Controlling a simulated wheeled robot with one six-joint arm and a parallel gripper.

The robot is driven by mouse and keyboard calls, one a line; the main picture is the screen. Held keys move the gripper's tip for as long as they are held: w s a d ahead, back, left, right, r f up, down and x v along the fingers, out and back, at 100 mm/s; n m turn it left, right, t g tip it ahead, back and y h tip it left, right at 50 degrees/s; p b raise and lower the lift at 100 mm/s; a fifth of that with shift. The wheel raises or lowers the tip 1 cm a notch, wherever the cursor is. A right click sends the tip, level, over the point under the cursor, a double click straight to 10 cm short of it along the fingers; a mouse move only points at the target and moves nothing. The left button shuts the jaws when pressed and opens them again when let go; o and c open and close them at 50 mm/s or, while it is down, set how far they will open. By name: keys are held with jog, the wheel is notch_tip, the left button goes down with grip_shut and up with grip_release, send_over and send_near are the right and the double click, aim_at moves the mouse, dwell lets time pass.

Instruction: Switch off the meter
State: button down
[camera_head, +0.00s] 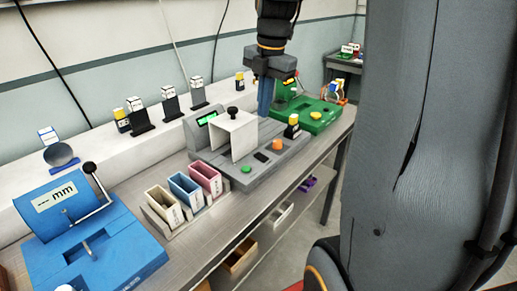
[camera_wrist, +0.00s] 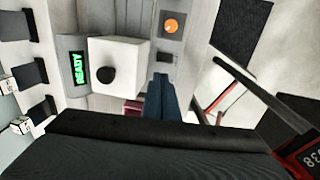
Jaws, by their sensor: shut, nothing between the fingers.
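A grey device (camera_head: 285,150) stands on the bench with a lit green display (camera_head: 207,118), which reads READY in the wrist view (camera_wrist: 78,68). A white cover (camera_head: 243,140) with a black knob (camera_head: 233,112) stands on it. In front are a green button (camera_head: 246,169), a small black switch-like part (camera_head: 261,156) and an orange round button (camera_head: 277,144). The orange button also shows in the wrist view (camera_wrist: 172,26). I cannot tell which part is the power switch. My gripper (camera_head: 265,112) is shut and empty, pointing down above the device, behind its buttons in the head view.
A blue device (camera_head: 105,250) with a lever stands front left. Pink, blue and cream bins (camera_head: 205,178) stand between the two devices. Several small stands line the white back ledge (camera_head: 100,150).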

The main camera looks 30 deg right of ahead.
aim_at(258, 155)
jog(key=f+p, duration=0.1)
jog(key=f, duration=0.3)
jog(key=w+f+p, duration=0.1)
jog(key=f, duration=0.4)
jog(key=f+p, duration=0.1)
jog(key=f, duration=0.4)
jog(key=shift+w+a, duration=0.25)
jog(key=shift+a, duration=0.1)
jog(key=shift+d, duration=0.1)
